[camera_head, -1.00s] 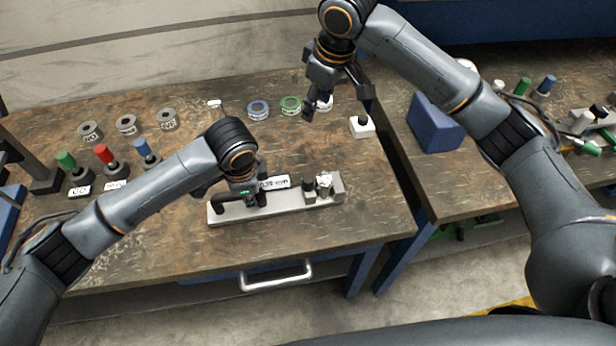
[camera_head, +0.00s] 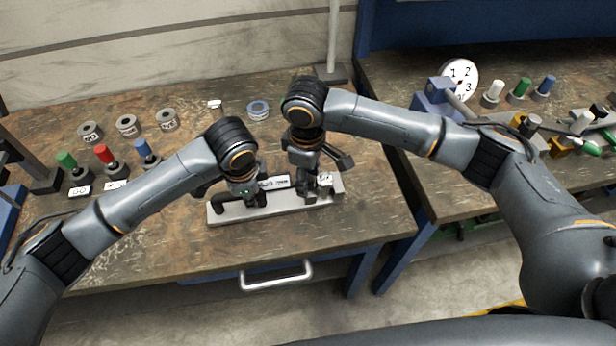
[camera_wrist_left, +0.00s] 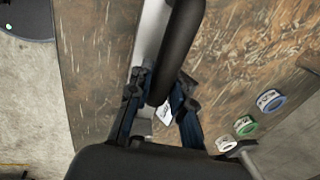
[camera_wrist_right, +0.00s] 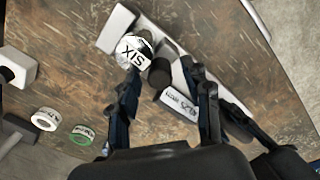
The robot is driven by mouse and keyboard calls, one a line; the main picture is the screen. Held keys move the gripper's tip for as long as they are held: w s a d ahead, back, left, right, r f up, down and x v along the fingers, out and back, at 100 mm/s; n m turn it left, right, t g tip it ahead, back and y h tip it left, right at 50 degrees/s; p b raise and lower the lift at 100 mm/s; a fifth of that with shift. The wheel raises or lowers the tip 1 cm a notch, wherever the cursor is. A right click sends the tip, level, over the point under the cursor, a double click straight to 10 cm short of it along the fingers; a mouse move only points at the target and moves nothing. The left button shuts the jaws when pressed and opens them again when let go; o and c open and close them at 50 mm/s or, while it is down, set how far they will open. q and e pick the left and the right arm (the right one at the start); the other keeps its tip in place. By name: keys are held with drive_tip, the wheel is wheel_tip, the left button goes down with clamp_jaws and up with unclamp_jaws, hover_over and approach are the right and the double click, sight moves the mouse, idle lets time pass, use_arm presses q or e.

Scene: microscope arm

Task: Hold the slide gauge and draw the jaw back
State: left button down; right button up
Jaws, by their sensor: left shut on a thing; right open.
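The slide gauge is a flat light-grey bar (camera_head: 282,207) lying on the wooden table. My left gripper (camera_head: 250,197) is shut on its black handle (camera_wrist_left: 178,50), a thick curved bar near the left end. A white label (camera_wrist_right: 180,104) with black print sits mid-gauge. The jaw seems to be the dark round post (camera_wrist_right: 160,73) beside the label. A white faceted nut (camera_wrist_right: 132,49) marked SIX is next to the post at the bar's far end. My right gripper (camera_head: 311,190) is low over the post, open, its fingers on either side of it in the right wrist view; contact is unclear.
Grey rings (camera_head: 128,125) and a blue ring (camera_head: 258,110) lie at the back. Red (camera_head: 103,155), green and blue knobs stand at the left. A dial (camera_head: 458,80) and coloured pegs are on the right table, across a gap. The table's front is clear.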

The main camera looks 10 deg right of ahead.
use_arm(q)
drive_tip(key=shift+w+r, duration=0.1)
drive_tip(key=shift+r, duration=0.05)
use_arm(e)
drive_tip(key=shift+f, duration=0.4)
drive_tip(key=shift+c, duration=0.4)
clamp_jaws()
use_arm(q)
drive_tip(key=shift+d, duration=0.1)
use_arm(e)
drive_tip(key=shift+a, duration=0.95)
drive_tip(key=shift+o, duration=0.4)
unclamp_jaws()
wheel_tip(320, 180, up, 12)
drive_tip(key=shift+s+a, duration=0.1)
use_arm(q)
drive_tip(key=c, duration=1.1)
unclamp_jaws()
